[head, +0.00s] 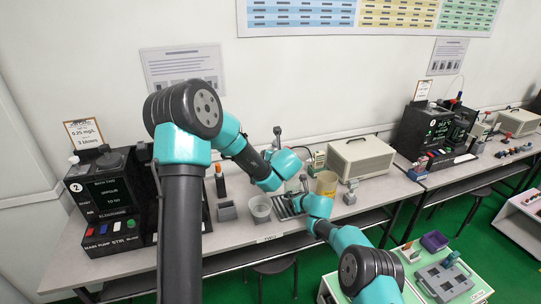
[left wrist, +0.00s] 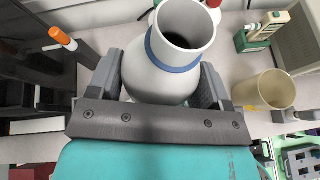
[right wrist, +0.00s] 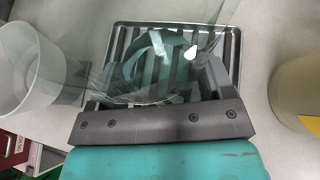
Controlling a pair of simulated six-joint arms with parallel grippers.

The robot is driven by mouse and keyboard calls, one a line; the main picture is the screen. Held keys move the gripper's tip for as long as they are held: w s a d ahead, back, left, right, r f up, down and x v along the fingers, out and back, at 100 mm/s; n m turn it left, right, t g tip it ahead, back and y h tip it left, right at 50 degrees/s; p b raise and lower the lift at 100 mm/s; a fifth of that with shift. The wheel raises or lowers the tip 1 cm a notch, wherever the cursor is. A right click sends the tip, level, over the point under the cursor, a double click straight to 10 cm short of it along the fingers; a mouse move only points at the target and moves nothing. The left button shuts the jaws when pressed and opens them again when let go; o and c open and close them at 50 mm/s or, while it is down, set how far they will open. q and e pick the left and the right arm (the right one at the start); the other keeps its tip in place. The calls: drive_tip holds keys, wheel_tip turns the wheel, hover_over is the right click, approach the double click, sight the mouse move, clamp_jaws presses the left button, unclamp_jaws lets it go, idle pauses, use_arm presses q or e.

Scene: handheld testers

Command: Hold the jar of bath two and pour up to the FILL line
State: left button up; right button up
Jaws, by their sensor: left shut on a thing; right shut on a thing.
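My left gripper (left wrist: 160,80) is shut on a pale grey bottle (left wrist: 158,84) with a blue neck band and an open mouth, seen in the left wrist view. My right gripper (right wrist: 172,78) is shut on a clear glass jar (right wrist: 130,45), seen in the right wrist view above a slotted metal tray (right wrist: 232,62). No FILL line or liquid level can be made out on the jar. In the head view both grippers (head: 276,184) (head: 305,193) are close together over the bench, and their arms partly hide what they hold.
A translucent beaker (head: 260,209) stands left of the tray, and a beige cup (head: 326,184) stands to its right. A black pump station (head: 108,205) is at the left of the bench. A beige box instrument (head: 361,158) stands behind.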

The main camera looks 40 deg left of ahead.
use_arm(q)
drive_tip(key=shift+w+d+f+m+y, duration=0.3)
drive_tip(key=shift+w+d+f+m, duration=0.3)
drive_tip(key=shift+w+d+f, duration=0.55)
drive_tip(key=shift+s+a, duration=0.1)
drive_tip(key=shift+a, duration=0.1)
drive_tip(key=shift+s+a+f+m+g+y, duration=0.25)
drive_tip(key=shift+f+m, duration=0.2)
drive_tip(key=shift+f, duration=0.3)
drive_tip(key=shift+s+a+f+m+g+y, duration=0.1)
drive_tip(key=shift+s+f+m+g+y, duration=0.2)
drive_tip(key=shift+f, duration=0.5)
drive_tip(key=shift+s+a+f+m+g+y, duration=0.15)
drive_tip(key=shift+a+f+m+g+y, duration=0.15)
drive_tip(key=shift+f+m, duration=0.35)
idle(4.4)
